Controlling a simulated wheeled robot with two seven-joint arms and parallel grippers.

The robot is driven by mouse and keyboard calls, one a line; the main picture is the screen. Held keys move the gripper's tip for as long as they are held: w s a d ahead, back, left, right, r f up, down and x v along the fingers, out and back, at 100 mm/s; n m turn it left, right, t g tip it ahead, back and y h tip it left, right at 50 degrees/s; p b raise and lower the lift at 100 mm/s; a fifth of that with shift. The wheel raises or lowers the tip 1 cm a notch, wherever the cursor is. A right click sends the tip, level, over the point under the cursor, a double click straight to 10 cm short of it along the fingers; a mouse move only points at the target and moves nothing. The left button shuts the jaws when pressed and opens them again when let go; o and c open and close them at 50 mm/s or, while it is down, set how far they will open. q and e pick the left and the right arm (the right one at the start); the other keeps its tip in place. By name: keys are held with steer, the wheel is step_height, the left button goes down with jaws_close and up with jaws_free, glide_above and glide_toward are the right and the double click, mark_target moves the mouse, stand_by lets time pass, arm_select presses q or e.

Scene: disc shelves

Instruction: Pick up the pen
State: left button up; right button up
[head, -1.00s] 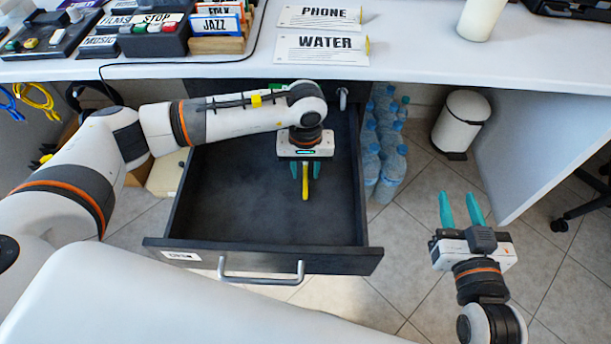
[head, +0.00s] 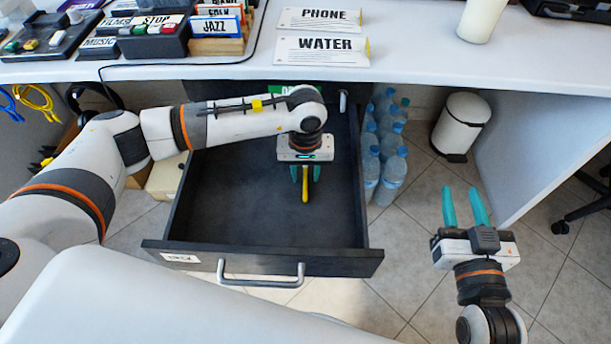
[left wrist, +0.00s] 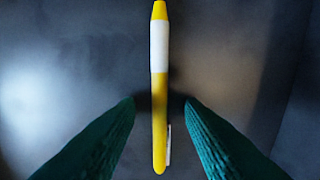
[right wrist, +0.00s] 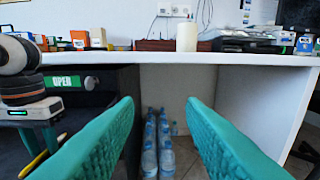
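The yellow and white pen (head: 305,189) lies in the open dark drawer, its long side pointing toward the drawer front. In the left wrist view the pen (left wrist: 159,65) runs straight up the middle. My left gripper (head: 306,179) reaches down into the drawer with its teal fingers on either side of the pen. The left wrist view shows a gap between each finger and the pen, so it is open. My right gripper (head: 463,190) is open and empty, to the right of the drawer. The pen's far part is hidden under the left gripper in the head view.
The drawer (head: 345,257) is otherwise empty, with a metal handle at its front. Water bottles (head: 392,175) stand right of it, and a white bin (head: 462,124) further right. The white desk (head: 420,60) overhangs the drawer's back.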

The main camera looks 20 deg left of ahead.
stand_by(0.4)
arm_select(q)
steer(key=shift+f, duration=0.1)
jaws_close()
